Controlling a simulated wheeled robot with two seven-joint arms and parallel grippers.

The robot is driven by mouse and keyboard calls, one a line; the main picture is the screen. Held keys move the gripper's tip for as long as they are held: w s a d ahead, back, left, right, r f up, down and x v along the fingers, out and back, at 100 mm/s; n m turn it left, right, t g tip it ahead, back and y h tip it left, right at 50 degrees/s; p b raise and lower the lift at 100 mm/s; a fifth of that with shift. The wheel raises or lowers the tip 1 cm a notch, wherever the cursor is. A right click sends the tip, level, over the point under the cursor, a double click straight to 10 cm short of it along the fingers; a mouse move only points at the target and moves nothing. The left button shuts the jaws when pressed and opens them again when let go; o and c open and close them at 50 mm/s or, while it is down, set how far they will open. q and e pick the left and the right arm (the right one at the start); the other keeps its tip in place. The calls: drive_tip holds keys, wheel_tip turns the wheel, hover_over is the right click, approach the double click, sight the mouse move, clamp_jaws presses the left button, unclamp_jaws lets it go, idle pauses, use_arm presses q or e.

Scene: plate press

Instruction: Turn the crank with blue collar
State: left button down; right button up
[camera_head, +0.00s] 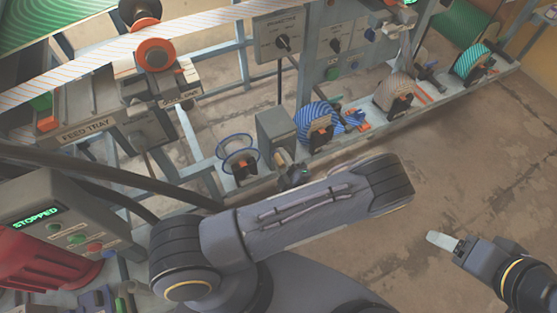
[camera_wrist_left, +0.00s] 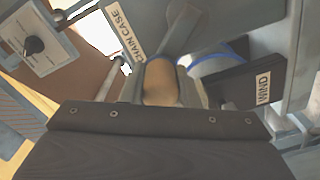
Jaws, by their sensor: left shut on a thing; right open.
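The crank's tan handle (camera_wrist_left: 162,82) shows in the left wrist view, in front of a grey arm below the CHAIN CASE label. My right gripper (camera_head: 445,243) is open and empty over the floor at lower right.
A blue striped roll (camera_head: 316,122) stands right of the chain case, and blue wire hoops (camera_head: 236,150) stand left. A control box reading STOPPED (camera_head: 60,228) is at lower left. The floor (camera_head: 470,150) at right is clear.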

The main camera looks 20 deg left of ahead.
use_arm(q)
drive_tip(key=shift+w+d+r+m, duration=0.35)
drive_tip(key=shift+w+r+m, duration=0.05)
drive_tip(key=shift+m, duration=0.5)
drive_tip(key=c, duration=1.1)
unclamp_jaws()
drive_tip(key=shift+d, duration=0.1)
drive_tip(key=shift+f, duration=0.1)
drive_tip(key=v, duration=0.7)
drive_tip(key=shift+s+d+p, duration=0.2)
drive_tip(key=shift+s+p, duration=0.1)
drive_tip(key=shift+p, duration=0.15)
